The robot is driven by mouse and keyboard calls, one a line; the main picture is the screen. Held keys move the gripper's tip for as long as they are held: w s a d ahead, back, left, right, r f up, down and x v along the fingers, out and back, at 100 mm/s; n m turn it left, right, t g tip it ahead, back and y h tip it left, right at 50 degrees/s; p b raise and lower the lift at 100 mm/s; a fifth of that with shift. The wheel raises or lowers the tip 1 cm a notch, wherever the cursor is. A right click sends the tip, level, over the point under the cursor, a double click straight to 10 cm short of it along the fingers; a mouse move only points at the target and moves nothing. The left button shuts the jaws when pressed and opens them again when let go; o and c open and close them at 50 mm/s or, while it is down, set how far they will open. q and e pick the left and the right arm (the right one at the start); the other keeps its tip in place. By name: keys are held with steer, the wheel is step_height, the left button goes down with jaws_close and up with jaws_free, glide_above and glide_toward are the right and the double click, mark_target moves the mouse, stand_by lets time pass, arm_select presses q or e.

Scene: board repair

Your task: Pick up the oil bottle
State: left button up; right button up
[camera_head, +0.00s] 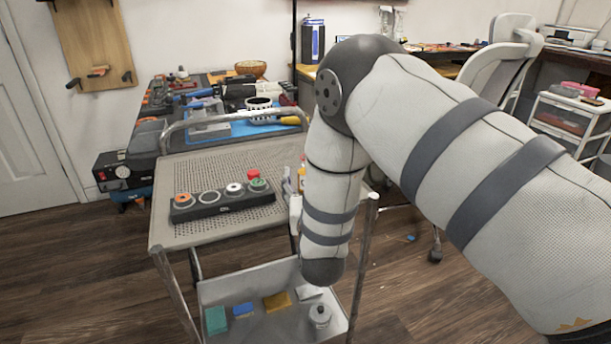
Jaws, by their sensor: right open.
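A small bottle with yellow and red parts (302,174) stands at the right edge of the perforated cart top (215,163). It is probably the oil bottle, but my right arm hides most of it. A grey-white bottle-like container (320,315) stands on the cart's lower shelf, below the arm. My right arm crosses from the right and bends down in front of the cart. My right gripper (294,203) is mostly hidden behind that arm, close to the yellow and red bottle. It is open, and contact with the bottle cannot be seen. My left gripper is not in view.
A black box with several coloured buttons (220,200) lies on the cart top. The lower shelf (275,328) holds green, blue and yellow blocks. A cluttered workbench (225,100) stands behind the cart. A white chair (495,65) stands back right. Floor left of the cart is clear.

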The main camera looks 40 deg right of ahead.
steer(key=x, duration=0.3)
steer(key=shift+w+d, duration=0.15)
steer(key=shift+d, duration=0.05)
steer(key=c, duration=1.3)
